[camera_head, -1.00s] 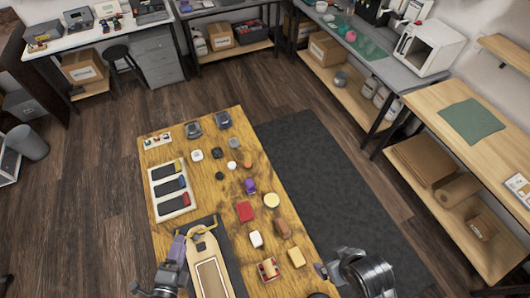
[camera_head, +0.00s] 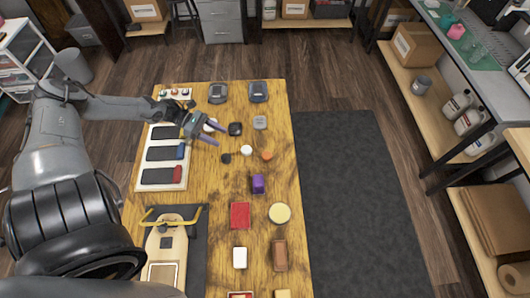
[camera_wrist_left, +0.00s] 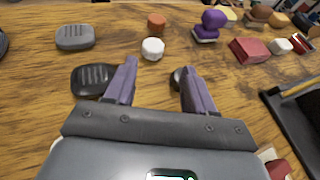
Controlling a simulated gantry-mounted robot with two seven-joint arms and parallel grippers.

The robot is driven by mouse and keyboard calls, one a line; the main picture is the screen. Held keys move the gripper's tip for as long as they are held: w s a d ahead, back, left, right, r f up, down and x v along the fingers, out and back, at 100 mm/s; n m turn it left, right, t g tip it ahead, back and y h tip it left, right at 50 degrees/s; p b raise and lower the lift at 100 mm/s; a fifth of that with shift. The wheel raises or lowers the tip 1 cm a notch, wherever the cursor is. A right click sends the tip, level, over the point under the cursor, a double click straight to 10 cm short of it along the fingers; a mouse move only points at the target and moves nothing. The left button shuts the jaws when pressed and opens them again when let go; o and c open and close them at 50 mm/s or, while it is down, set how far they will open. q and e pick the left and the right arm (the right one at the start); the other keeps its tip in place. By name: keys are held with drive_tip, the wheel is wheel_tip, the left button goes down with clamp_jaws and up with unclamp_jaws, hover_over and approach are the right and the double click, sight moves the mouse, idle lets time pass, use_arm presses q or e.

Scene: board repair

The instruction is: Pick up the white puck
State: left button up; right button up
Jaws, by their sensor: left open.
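The white puck (camera_head: 246,150) is a small round disc on the wooden table, beside an orange puck (camera_head: 267,155). In the left wrist view the white puck (camera_wrist_left: 153,48) lies beyond the fingertips, roughly between their lines, with the orange puck (camera_wrist_left: 157,23) just behind it. My left gripper (camera_head: 217,134) is open and empty, a short way left of the white puck in the head view. Its two purple fingers also show in the left wrist view (camera_wrist_left: 159,71). My right gripper is not in view.
A dark ribbed object (camera_wrist_left: 92,79) lies by one finger, and a small black piece (camera_head: 226,158) lies by the other. A grey ribbed object (camera_head: 260,122), a purple object (camera_head: 258,183) and a red block (camera_head: 240,215) lie around. A white tray (camera_head: 141,173) stands left.

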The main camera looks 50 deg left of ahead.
sight(247, 149)
use_arm(q)
drive_tip(key=shift+a+f+b, duration=0.25)
drive_tip(key=shift+f+b, duration=0.3)
drive_tip(key=b+x, duration=0.1)
drive_tip(key=x, duration=0.3)
drive_tip(key=shift+w+b, duration=0.2)
drive_tip(key=shift+b, duration=0.1)
drive_tip(key=shift+b+x, duration=0.8)
drive_tip(key=shift+x, duration=2.5)
drive_tip(key=shift+w, duration=0.1)
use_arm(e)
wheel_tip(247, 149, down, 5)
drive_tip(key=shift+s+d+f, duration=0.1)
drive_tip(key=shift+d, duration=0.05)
use_arm(q)
drive_tip(key=shift+r, duration=0.1)
drive_tip(key=c, duration=0.8)
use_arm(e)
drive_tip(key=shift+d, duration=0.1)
